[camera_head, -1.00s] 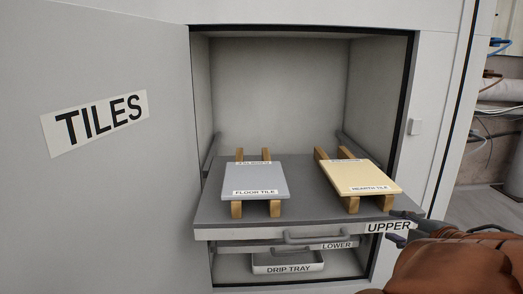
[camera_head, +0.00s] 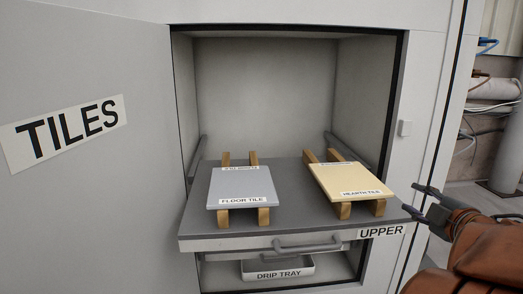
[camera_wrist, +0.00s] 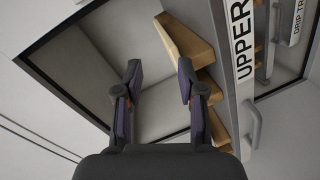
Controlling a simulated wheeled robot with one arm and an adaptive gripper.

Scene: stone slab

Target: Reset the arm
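My gripper (camera_head: 429,204) is at the right in the head view, beside the right front corner of the upper shelf. In the wrist view my gripper (camera_wrist: 160,82) has its two fingers apart with nothing between them. The upper shelf (camera_head: 290,215) is pulled out of the cabinet. On it a grey floor tile (camera_head: 242,186) and a cream hearth tile (camera_head: 350,181) each lie on two wooden bars. In the wrist view the shelf edge with its UPPER label (camera_wrist: 240,45) shows tilted at the right.
The cabinet door marked TILES (camera_head: 90,190) stands open on the left. A drip tray (camera_head: 277,268) sits below the upper shelf. Pipes and cables (camera_head: 492,88) are on the wall at the far right. The space above the tiles is clear.

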